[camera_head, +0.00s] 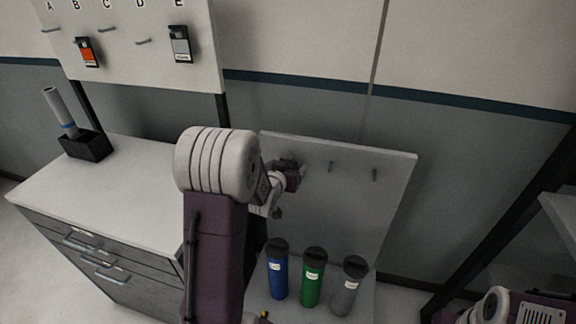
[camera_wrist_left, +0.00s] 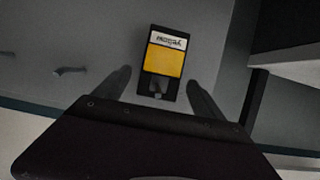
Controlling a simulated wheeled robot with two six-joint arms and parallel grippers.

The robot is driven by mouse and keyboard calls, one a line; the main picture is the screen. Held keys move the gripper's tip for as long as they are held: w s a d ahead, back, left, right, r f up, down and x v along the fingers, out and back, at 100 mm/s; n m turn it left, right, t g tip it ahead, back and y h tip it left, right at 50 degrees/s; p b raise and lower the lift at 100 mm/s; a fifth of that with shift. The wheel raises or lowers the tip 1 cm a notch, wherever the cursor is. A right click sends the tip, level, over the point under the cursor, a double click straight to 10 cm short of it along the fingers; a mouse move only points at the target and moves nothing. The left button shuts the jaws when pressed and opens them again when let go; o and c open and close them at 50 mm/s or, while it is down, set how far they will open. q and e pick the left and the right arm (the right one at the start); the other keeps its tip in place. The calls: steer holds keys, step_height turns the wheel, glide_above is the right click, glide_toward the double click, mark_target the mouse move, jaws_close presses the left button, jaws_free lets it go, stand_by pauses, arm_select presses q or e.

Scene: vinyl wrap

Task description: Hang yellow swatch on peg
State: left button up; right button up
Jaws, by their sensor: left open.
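The yellow swatch (camera_wrist_left: 164,59) is a black-framed card with a yellow field and a white label. It appears upside down in the left wrist view, against the grey panel. A pale spot shows at its lower end; I cannot tell if a peg passes through there. My left gripper (camera_wrist_left: 159,82) is open, one finger on each side of the swatch, with gaps to both. In the head view my left gripper (camera_head: 288,176) is at the low panel (camera_head: 345,215), and the swatch is hidden. Upper-board pegs (camera_head: 143,41) are below letters A to E.
An orange swatch (camera_head: 87,52) hangs under B and a grey swatch (camera_head: 181,44) under E. Blue (camera_head: 278,272), green (camera_head: 313,279) and grey (camera_head: 348,288) cylinders stand before the low panel. A holder (camera_head: 86,146) sits on the white cabinet (camera_head: 125,180).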

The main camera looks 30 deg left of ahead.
arm_select(q)
steer(key=shift+x, duration=0.85)
steer(key=c, duration=1.4)
steer(key=o, duration=1.4)
